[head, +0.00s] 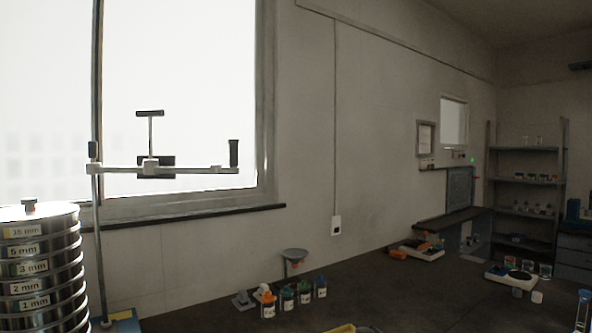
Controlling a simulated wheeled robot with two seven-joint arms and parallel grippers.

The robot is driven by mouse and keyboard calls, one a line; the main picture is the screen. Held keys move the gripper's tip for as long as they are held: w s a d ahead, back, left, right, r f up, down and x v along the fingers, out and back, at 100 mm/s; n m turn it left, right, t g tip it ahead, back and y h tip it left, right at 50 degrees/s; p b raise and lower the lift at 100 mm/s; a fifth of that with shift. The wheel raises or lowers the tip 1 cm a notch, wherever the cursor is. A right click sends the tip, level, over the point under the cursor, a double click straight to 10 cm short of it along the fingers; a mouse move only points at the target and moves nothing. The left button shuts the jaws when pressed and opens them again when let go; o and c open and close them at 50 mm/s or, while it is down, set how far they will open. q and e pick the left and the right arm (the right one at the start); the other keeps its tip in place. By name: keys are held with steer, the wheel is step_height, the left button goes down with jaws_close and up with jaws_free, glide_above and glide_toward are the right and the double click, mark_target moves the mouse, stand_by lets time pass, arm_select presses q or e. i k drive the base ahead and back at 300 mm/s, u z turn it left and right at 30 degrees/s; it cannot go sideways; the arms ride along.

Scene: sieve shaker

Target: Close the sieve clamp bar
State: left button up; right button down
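The sieve clamp bar (195,170) is a light horizontal bar in front of the window, carried on an upright rod (97,240) at its left end. A dark vertical handle (234,152) stands at its right end, and a T-handled screw (150,130) rises from its middle. The bar points right, away from the sieve stack (40,270) at the lower left. The stack has labelled metal sieves and a lid with a dark knob (29,205); its lower part is cut off. Neither gripper shows in the head view.
A dark bench (400,290) runs along the wall. Several small bottles (288,299) and a funnel on a stand (294,256) sit on it, right of the rod. Scales (510,276) and shelves (525,180) are farther right. The air around the bar's handle looks free.

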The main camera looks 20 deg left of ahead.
mark_target(164, 165)
steer(key=u, duration=0.35)
steer(key=i, duration=0.9)
steer(key=u, duration=0.85)
